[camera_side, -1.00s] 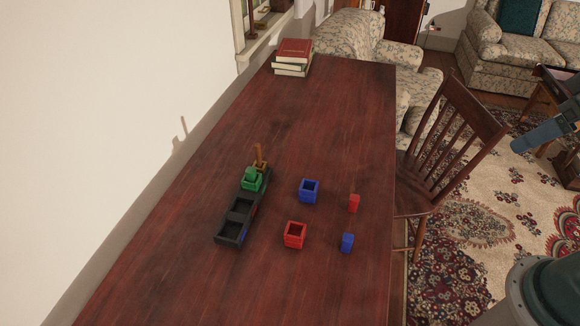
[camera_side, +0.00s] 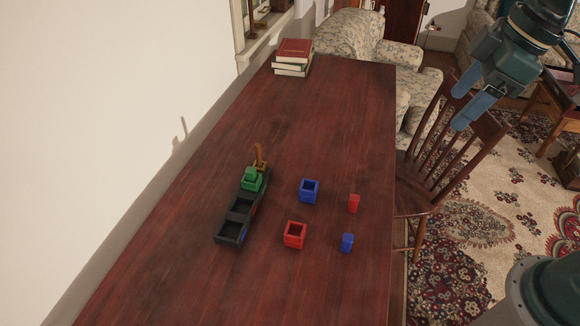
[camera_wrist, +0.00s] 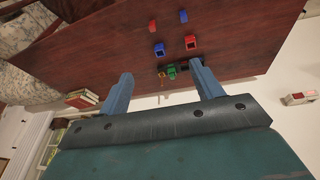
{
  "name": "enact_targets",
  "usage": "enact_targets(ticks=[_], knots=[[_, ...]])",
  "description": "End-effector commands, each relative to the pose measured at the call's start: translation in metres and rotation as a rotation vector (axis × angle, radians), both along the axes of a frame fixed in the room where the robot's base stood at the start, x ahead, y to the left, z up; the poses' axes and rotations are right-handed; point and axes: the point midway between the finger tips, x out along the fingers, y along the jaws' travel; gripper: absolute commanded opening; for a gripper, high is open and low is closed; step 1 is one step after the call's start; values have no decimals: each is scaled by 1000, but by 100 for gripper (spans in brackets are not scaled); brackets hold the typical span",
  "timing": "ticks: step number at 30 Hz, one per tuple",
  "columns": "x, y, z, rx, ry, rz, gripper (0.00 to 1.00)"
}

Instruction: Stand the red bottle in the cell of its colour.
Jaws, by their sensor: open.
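The red bottle (camera_side: 353,203) is a small upright red piece near the right edge of the dark red wooden table; it also shows in the wrist view (camera_wrist: 152,26). An open-topped red box (camera_side: 295,235) stands to its lower left, and an open-topped blue box (camera_side: 309,191) to its left. A long dark rack (camera_side: 231,241) with open compartments stands farther left. My gripper (camera_side: 457,110) is open and empty, beyond the table's right edge, well away from the bottle. Its two fingers are spread apart in the wrist view (camera_wrist: 161,70).
A blue bottle (camera_side: 347,243) stands near the red one. A green piece (camera_side: 250,179) and an orange figure (camera_side: 259,162) are at the rack's far end. Books (camera_side: 292,55) lie at the table's far end. A wooden chair (camera_side: 450,150) stands at the right edge.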

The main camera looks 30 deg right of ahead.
Motion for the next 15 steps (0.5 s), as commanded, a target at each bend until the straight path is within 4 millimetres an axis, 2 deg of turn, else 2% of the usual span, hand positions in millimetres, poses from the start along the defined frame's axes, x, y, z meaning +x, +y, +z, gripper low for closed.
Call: enact_targets(ticks=[8,15], knots=[[50,30,-17,-31,54,321,65],[89,57,-42,-41,87,596,65]])
